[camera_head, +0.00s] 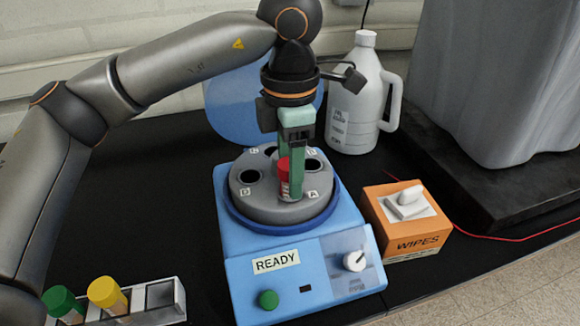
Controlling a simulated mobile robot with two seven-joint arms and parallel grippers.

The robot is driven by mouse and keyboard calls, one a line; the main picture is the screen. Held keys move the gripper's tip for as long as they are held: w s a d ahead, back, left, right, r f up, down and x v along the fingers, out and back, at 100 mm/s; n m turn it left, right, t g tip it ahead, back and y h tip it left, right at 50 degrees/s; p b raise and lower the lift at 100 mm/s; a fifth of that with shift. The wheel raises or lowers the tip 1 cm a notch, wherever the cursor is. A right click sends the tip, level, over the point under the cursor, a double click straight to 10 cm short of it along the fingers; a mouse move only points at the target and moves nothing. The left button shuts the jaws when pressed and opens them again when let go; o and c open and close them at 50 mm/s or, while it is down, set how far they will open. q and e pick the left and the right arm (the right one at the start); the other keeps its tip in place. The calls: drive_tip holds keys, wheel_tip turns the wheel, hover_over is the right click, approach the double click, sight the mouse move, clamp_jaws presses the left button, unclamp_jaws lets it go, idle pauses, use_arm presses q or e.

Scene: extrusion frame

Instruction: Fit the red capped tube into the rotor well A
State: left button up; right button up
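The red capped tube (284,167) stands about upright at the front of the grey rotor (262,208), by the label A (312,194). My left gripper (292,172) comes down from above with its green fingers around the tube and appears shut on it. The tube's lower end is at the rotor's top face. The fingers and tube hide well A, so I cannot tell how deep the tube sits. Open dark wells show at the left, by label D, and at the right, by label B. My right gripper is not in view.
The blue centrifuge (235,270) has its lid (228,110) raised behind the arm. A rack (177,286) with green and yellow capped tubes is at front left. An orange wipes box (408,232) stands close on the right, a white jug (352,110) behind.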

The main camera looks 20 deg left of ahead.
use_arm(q)
drive_tip(key=shift+r, duration=0.25)
wheel_tip(320, 180, up, 12)
drive_tip(key=p, duration=0.2)
drive_tip(key=shift+f, duration=0.1)
idle(0.4)
